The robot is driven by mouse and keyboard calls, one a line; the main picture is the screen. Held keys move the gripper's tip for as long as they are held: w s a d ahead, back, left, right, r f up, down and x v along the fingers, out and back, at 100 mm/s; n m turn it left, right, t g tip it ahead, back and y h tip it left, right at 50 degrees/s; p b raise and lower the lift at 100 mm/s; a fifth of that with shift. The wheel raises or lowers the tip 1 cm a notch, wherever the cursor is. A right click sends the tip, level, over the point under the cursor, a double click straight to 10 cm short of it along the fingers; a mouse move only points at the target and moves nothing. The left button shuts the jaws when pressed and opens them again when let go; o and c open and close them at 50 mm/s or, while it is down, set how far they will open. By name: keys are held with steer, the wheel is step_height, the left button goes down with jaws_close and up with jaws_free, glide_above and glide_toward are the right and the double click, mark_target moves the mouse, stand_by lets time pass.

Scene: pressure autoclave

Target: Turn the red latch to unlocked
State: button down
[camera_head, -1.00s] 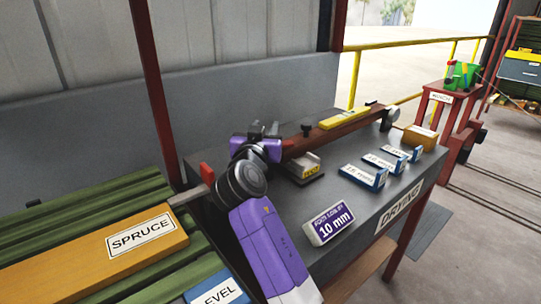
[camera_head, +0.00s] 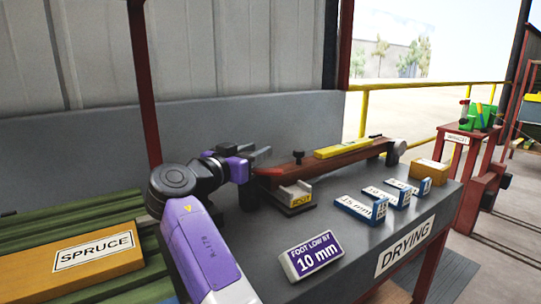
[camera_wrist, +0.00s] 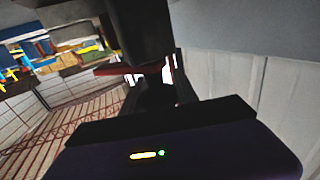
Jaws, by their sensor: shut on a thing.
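I cannot make out a clearly marked red latch. A long reddish-brown bar (camera_head: 340,157) lies over the grey drying table, with a yellow level on top. Its left end has a brighter red part (camera_head: 268,171) beside my gripper (camera_head: 263,157). My purple and black arm comes up from the bottom and hides part of the table's left end. In the wrist view my gripper (camera_wrist: 160,85) is dark, and a reddish-brown bar (camera_wrist: 118,71) runs left from its fingers. My gripper appears shut on the bar's left end; the exact contact is unclear.
The drying table (camera_head: 345,245) carries a block marked 10 mm (camera_head: 312,258), several blue-edged blocks (camera_head: 360,207) and a small support block (camera_head: 293,194) below the bar. A spruce plank (camera_head: 70,262) lies at left. A yellow railing (camera_head: 400,97) and red stand (camera_head: 457,150) are behind.

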steer(key=shift+s+a+f+g+h, duration=0.2)
steer(key=shift+f+g+h, duration=0.1)
steer(key=shift+h, duration=0.1)
stand_by(0.8)
steer(key=c, duration=1)
jaws_free()
steer(key=shift+r, duration=0.1)
steer(key=shift+o, duration=0.2)
steer(key=shift+d+r, duration=0.1)
step_height(320, 180, up, 20)
steer(key=p, duration=0.5)
